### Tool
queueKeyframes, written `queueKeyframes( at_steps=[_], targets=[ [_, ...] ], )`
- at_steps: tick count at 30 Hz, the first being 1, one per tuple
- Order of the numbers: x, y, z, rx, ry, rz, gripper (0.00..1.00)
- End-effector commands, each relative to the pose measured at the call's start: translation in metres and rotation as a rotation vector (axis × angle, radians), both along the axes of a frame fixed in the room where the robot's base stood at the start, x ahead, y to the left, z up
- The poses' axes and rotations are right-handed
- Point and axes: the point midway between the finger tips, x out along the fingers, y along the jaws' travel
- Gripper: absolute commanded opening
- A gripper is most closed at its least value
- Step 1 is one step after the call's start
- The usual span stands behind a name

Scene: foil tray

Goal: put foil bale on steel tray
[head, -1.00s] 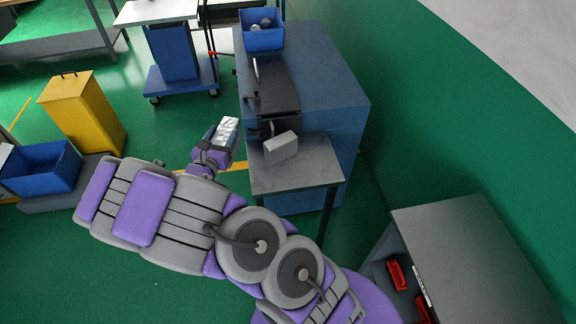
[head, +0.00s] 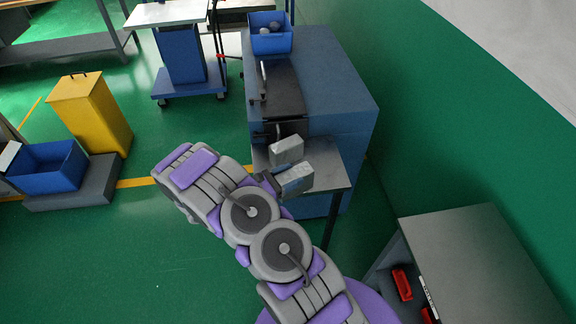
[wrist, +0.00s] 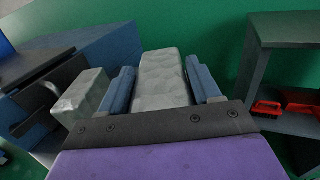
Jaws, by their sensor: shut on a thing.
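My gripper (wrist: 160,68) is shut on a silvery block, a foil bale (wrist: 163,92), with one blue finger on each side. In the head view the held bale (head: 298,180) appears over the grey steel surface (head: 330,163) on legs at the front of the blue machine, which I take as the steel tray. Whether the bale touches it I cannot tell. A second silvery bale (head: 287,150) is at that surface, close beside the held one on its machine side. It shows left of my gripper in the wrist view (wrist: 80,97). My arm hides the near left part of the surface.
The blue machine (head: 335,85) with a dark chute (head: 283,92) stands behind the surface. A blue bin (head: 271,42) sits on top. A grey shelf unit (head: 470,250) with red items is at the right. A yellow bin (head: 90,115) and blue crate (head: 50,168) stand left.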

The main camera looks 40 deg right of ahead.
Motion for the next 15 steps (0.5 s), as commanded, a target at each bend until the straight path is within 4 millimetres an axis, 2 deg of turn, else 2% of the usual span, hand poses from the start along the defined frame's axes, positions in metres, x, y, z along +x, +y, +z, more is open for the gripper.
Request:
queueKeyframes(
  at_steps=[7, 15],
  targets=[
    [0.048, -0.033, -0.006, 0.000, -0.009, 0.000, 0.21],
    [0.069, -0.048, -0.006, -0.002, -0.005, 0.002, 0.21]
  ],
)
